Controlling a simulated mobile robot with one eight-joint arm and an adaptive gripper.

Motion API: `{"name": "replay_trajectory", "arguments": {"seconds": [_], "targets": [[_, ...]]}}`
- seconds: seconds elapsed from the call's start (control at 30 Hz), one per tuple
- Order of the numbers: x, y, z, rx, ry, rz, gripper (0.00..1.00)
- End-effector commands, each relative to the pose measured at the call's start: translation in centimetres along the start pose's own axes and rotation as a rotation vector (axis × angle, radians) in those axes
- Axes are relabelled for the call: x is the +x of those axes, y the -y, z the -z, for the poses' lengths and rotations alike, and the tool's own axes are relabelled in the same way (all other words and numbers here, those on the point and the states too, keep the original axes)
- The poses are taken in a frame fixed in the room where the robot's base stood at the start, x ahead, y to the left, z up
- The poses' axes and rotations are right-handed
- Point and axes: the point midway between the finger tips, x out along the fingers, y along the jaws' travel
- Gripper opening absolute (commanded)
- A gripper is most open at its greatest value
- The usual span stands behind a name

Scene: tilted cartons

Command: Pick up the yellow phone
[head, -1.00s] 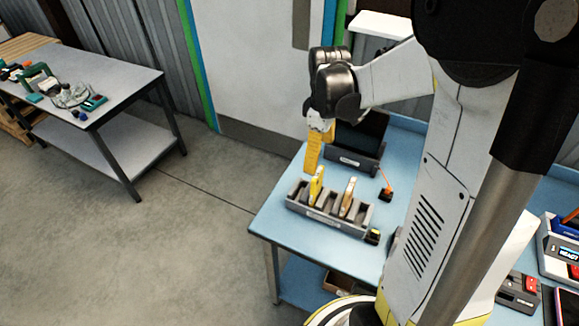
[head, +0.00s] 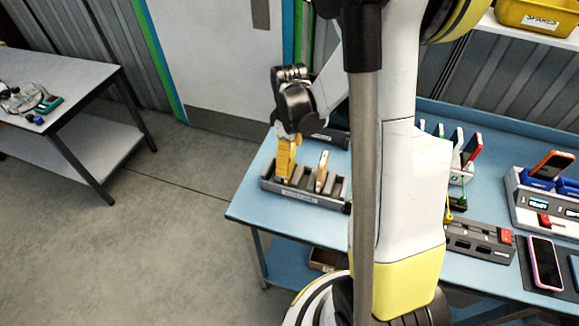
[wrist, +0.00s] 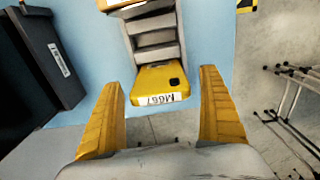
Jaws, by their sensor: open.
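The yellow phone (wrist: 158,79) stands in an end slot of the grey slotted rack (wrist: 156,38), with a white label on its edge and a dark camera patch. In the wrist view it lies between the two yellow fingers of my open gripper (wrist: 162,86), with a gap on each side. In the head view my gripper (head: 288,150) is over the left end of the rack (head: 313,194) and mostly covers the yellow phone. A second, tan and whitish device (head: 321,172) stands in another slot of the rack.
A dark bin (wrist: 42,50) lies left of the rack in the wrist view. The blue bench (head: 250,205) is clear in front of the rack. A grey dock (head: 478,240) and a pink-edged phone (head: 545,263) lie further right.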

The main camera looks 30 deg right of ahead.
Motion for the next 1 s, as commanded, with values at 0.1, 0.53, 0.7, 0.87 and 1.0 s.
{"name": "replay_trajectory", "arguments": {"seconds": [0.1, 0.53, 0.7, 0.87, 1.0], "targets": [[-0.1, 0.0, 0.0, 0.000, 0.000, 0.000, 0.88], [-0.1, 0.0, 0.0, 0.000, 0.000, 0.000, 0.32], [-1.8, 0.0, 0.0, 0.000, 0.000, 0.000, 0.32], [-5.3, 0.0, 0.0, 0.000, 0.000, 0.000, 0.32], [-8.0, 0.0, 0.0, 0.000, 0.000, 0.000, 0.32]]}}
